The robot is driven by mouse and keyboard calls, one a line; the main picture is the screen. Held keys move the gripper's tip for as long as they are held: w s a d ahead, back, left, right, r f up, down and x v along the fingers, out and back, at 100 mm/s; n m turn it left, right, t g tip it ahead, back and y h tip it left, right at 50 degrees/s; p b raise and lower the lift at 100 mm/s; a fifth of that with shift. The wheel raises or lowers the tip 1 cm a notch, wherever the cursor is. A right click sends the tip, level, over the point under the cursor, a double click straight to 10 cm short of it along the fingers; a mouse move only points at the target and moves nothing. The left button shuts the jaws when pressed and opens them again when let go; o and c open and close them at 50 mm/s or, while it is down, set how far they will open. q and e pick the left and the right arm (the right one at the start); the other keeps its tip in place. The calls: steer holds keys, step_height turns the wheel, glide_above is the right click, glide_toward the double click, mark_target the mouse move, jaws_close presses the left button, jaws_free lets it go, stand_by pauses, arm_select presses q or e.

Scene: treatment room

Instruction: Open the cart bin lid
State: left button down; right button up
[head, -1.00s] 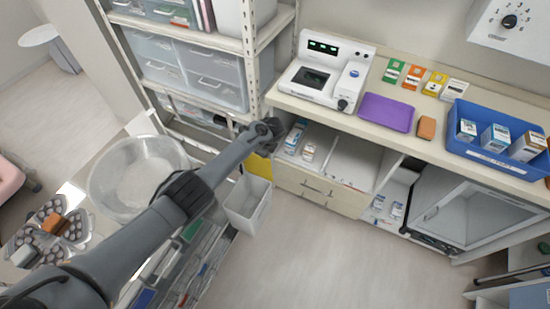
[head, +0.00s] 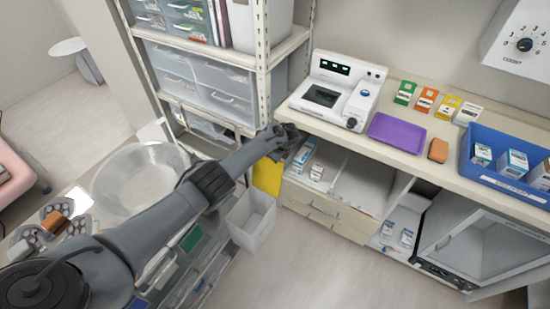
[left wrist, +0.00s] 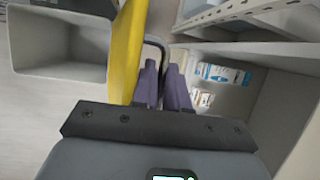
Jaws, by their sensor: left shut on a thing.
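The cart bin (head: 250,222) is a pale grey open-topped box at the cart's end; its hollow inside shows. Its yellow lid (head: 267,178) stands raised and roughly upright at the bin's far side. In the left wrist view the lid (left wrist: 128,50) is seen nearly edge-on, left of my fingers, with the bin (left wrist: 60,48) beyond it. My left gripper (head: 287,136) is at the lid's upper end. In the wrist view its purple fingers (left wrist: 163,85) are closed around a dark curved handle (left wrist: 157,42) beside the lid. My right gripper is not in view.
A clear bowl (head: 138,180) sits on the cart at left. The floor right of the bin is clear.

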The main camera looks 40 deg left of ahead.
arm_select(q)
steer(key=shift+f, duration=0.2)
steer(key=c, duration=1.5)
jaws_free()
steer(key=shift+a, duration=0.1)
steer(key=shift+r+p, duration=0.45)
steer(key=p+v, duration=0.2)
steer(key=v, duration=0.2)
steer(key=p+v, duration=0.2)
steer(key=v, duration=0.2)
steer(key=shift+w+r+p, duration=0.2)
steer(key=shift+r+p, duration=0.05)
steer(key=shift+p, duration=0.15)
steer(key=shift+s+d+r, duration=0.15)
steer(key=shift+d+r, duration=0.3)
steer(key=shift+r, duration=0.1)
steer(key=shift+d+r+p, duration=0.15)
steer(key=shift+r+p, duration=0.15)
steer(key=shift+r, duration=0.05)
